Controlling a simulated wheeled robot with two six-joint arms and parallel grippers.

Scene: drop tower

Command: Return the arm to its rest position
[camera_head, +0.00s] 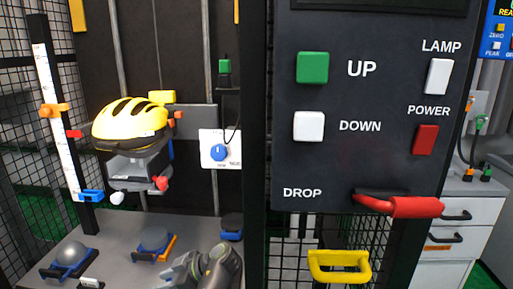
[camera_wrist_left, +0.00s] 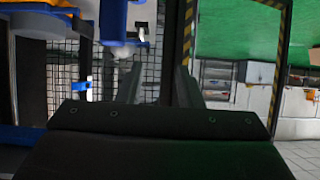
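My left gripper (camera_wrist_left: 158,80) shows in the left wrist view as two grey fingers standing apart above a wide dark body. Only mesh and a dark post show between them, and I see nothing held. In the head view a grey arm part of mine is at the bottom centre, over the front of the grey base plate (camera_head: 118,238); its fingers cannot be made out there. My right gripper is in neither view.
A control panel (camera_head: 375,180) with a red handle (camera_head: 410,207) and a yellow handle (camera_head: 338,266) stand at the right. A yellow helmet (camera_head: 130,122) sits on a carriage beside a white scale (camera_head: 57,120). Mesh (camera_head: 290,255) and a dark post (camera_head: 256,140) are close to the arm.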

